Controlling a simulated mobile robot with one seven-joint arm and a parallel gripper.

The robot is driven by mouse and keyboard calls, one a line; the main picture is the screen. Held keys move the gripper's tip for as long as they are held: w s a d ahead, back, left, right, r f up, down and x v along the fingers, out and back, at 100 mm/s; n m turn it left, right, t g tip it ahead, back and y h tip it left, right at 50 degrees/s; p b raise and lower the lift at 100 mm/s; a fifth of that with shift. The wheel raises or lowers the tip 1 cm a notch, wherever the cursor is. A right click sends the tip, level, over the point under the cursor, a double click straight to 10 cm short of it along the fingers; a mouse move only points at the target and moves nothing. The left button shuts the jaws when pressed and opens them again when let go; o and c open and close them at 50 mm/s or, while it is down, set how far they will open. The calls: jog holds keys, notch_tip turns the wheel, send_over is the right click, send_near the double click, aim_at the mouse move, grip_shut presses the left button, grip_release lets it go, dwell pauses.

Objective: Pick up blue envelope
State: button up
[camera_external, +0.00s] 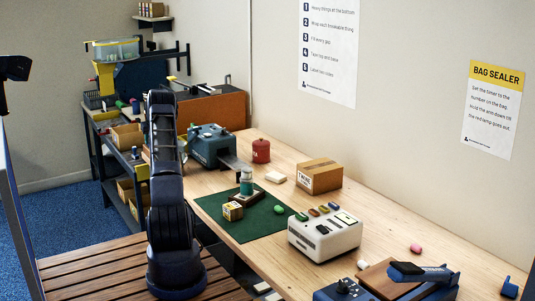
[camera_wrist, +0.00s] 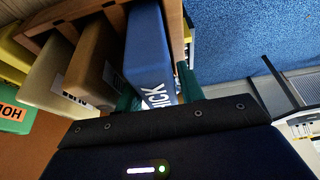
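The blue envelope (camera_wrist: 147,50), thick and marked with white letters ending in "ICK", stands in a wooden rack (camera_wrist: 176,32) in the wrist view. My gripper (camera_wrist: 157,96) has its green fingers at the near end of the envelope, one on each side, with the envelope between them. Both fingers lie very close to its sides; whether they press on it I cannot tell. The dark gripper body covers the lower part of the wrist view. In the external view my arm hides the gripper, and I cannot make out the envelope.
Brown (camera_wrist: 97,62) and tan (camera_wrist: 62,72) packets stand left of the envelope. Blue floor (camera_wrist: 235,40) lies to the right. In the external view, the workbench holds a brown carton (camera_external: 318,176) and a white machine (camera_external: 325,233).

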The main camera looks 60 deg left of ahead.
jog(key=shift+f, duration=0.25)
dwell(0.3)
jog(key=c, duration=0.8)
jog(key=shift+r, duration=0.1)
